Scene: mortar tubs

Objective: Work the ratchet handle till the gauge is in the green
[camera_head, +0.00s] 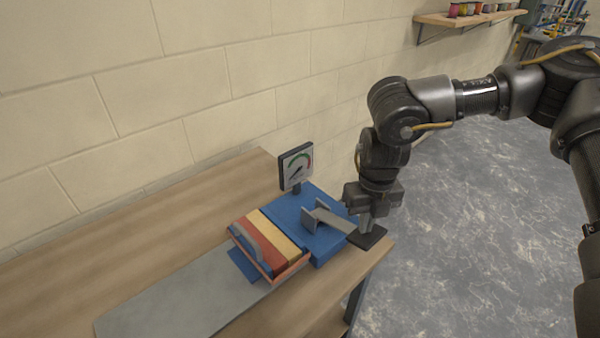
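The gauge (296,167) stands on a short post at the back of a blue base (285,207) on the bench. Its dial has a green arc; the dark needle looks to point to the lower left, away from the green, but it is small. The grey ratchet handle (335,219) runs from a bracket on the base to a dark pad (371,238) near the bench's right edge. My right gripper (366,224) points down just over the pad, its fingers seemingly together. I cannot tell whether they touch it. My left gripper is out of view.
A frame with red and yellow blocks (268,240) sits left of the base, beside a flat grey plate (180,300). The wooden bench (110,245) is bare at the back left, against a block wall. A shelf with small tubs (470,14) hangs at upper right.

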